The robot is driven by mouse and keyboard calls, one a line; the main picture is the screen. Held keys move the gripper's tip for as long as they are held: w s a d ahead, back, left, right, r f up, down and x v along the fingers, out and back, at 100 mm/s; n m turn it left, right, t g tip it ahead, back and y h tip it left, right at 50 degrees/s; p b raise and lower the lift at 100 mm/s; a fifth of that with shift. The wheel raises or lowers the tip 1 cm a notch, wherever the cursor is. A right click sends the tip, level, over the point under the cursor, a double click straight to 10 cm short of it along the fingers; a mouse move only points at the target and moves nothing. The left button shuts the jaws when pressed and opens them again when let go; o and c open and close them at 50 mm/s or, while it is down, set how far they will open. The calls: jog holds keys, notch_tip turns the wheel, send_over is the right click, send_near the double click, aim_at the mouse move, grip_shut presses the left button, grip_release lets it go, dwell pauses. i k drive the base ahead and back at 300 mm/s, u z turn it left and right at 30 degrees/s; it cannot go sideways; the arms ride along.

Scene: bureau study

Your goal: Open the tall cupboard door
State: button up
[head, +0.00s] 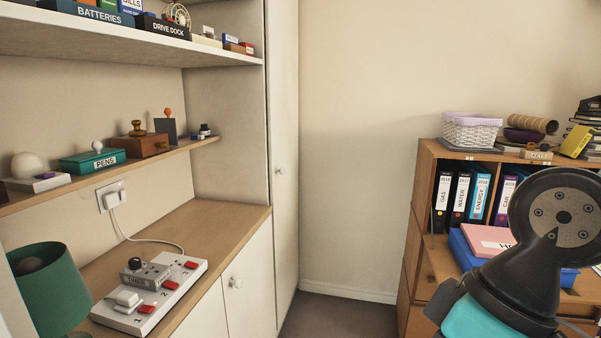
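The tall cupboard door (284,110) is a cream panel seen at a steep angle left of the picture's middle. It runs from the top of the picture down to the floor and looks shut. Its small round white knob (280,171) sits about halfway up. Part of my arm (561,225), a black joint with a teal section below, shows at the lower right, well apart from the door. My gripper is not in view, so its fingers are hidden.
A desk (190,225) left of the door holds a power strip (155,292) and a green lamp (48,285). A low cupboard knob (236,282) sticks out below. A wooden shelf unit (424,190) with binders stands right. Grey floor (335,318) between is clear.

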aim_at(280, 16)
jog(key=z, duration=0.55)
jog(key=i, duration=1.5)
jog(key=u, duration=0.95)
jog(key=i, duration=0.7)
jog(key=u, duration=0.75)
